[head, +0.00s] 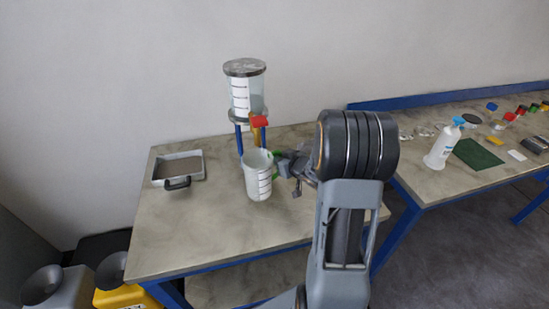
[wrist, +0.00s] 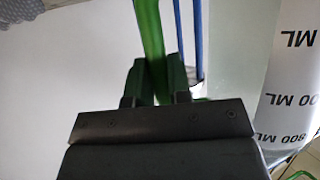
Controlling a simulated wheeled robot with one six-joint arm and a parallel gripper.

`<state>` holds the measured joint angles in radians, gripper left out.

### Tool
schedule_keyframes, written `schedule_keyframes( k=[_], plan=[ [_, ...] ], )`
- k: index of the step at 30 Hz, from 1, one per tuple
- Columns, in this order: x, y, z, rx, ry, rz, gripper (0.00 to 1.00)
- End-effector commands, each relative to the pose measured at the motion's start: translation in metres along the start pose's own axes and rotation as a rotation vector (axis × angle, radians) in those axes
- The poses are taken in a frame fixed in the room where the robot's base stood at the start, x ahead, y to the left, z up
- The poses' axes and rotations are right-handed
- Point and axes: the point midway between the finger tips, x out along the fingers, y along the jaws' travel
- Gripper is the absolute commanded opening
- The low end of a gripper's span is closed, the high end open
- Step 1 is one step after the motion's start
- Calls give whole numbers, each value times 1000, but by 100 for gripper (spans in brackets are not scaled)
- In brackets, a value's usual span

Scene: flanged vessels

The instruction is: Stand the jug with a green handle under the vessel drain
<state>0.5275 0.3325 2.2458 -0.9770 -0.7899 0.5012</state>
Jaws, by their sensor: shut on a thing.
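The white jug (head: 257,177) with a green handle (head: 277,155) and dark scale marks is upright in front of the vessel, over the table. My gripper (head: 283,166) is at its right side, shut on the handle. In the wrist view the green handle (wrist: 149,45) runs between my gripper's fingers (wrist: 154,84). The clear vessel (head: 246,92) with grey flanges stands on blue legs behind the jug; a red part (head: 259,121) shows below it. The drain is not clearly visible. I cannot tell whether the jug's base touches the table.
A grey tray (head: 160,183) with a black handle is on the table's left. The table's front (head: 210,235) is clear. A white bottle (head: 442,148), a green mat (head: 478,154) and several small items are on the right bench. Yellow and grey containers stand at the lower left.

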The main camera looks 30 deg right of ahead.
Motion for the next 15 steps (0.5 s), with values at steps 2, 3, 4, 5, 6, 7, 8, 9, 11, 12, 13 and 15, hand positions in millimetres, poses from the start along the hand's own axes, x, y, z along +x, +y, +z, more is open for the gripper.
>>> schedule_keyframes(
  k=[2,3,4,5,6,7,8,9,11,12,13,15],
  plan=[
    [11,-1,-5,0,0,-3,0],
    [17,-1,-8,-1,1,-3,0],
    [22,-1,-10,-1,0,-4,0],
    [26,-1,-12,-1,1,-4,0],
    [31,-1,-14,0,0,-3,0],
    [34,-1,-12,1,-1,-3,0],
    [34,-1,-7,3,-3,-2,0],
    [35,-1,-4,3,-2,-2,0],
    [36,0,0,2,-2,-1,0],
    [37,0,1,1,-1,0,0],
    [37,0,1,1,0,0,0],
    [37,0,1,0,0,0,0]
  ],
)
